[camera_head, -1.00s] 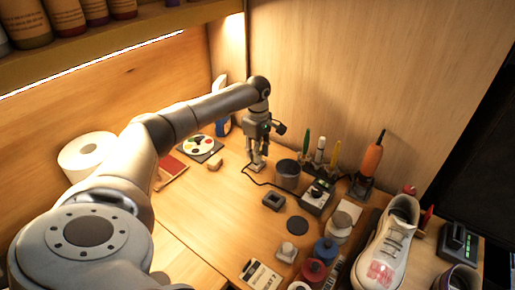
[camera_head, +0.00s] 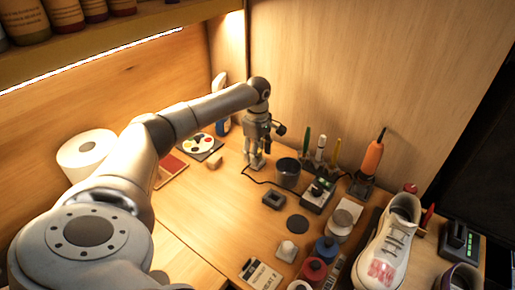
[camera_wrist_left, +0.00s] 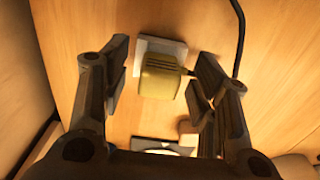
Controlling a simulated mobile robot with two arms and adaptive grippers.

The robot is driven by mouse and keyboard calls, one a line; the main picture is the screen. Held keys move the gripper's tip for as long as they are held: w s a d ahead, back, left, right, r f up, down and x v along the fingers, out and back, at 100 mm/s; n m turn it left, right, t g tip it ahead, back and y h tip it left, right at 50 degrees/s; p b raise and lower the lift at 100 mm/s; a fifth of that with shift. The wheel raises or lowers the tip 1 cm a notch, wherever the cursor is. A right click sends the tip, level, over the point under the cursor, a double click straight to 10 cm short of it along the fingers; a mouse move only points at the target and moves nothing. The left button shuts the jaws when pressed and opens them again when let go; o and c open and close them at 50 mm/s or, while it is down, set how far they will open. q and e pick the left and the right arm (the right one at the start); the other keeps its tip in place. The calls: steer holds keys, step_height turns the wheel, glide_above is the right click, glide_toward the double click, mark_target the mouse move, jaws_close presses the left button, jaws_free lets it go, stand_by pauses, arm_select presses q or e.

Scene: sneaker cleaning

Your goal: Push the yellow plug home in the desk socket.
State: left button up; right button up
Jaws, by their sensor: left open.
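The yellow plug (camera_wrist_left: 160,77) sits in the pale desk socket (camera_wrist_left: 165,45) in the left wrist view. A dark cord leaves its right side. The plug covers most of the socket face, so I cannot see its prongs. My left gripper (camera_wrist_left: 158,88) is open, with one finger on each side of the plug and a visible gap to each side. In the head view my left gripper (camera_head: 256,163) is low over the back of the desk, and only a small bit of yellow shows between its fingers. My right gripper is not in view.
A black cord runs to a dark box (camera_head: 318,194) showing green, beside a dark cup (camera_head: 288,173). An orange-handled tool (camera_head: 372,158), jars and a white sneaker (camera_head: 392,250) stand to the right. A paper roll (camera_head: 88,152) is at left.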

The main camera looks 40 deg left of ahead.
arm_select(q)
step_height(320, 180, up, 12)
stand_by(0.4)
stand_by(0.4)
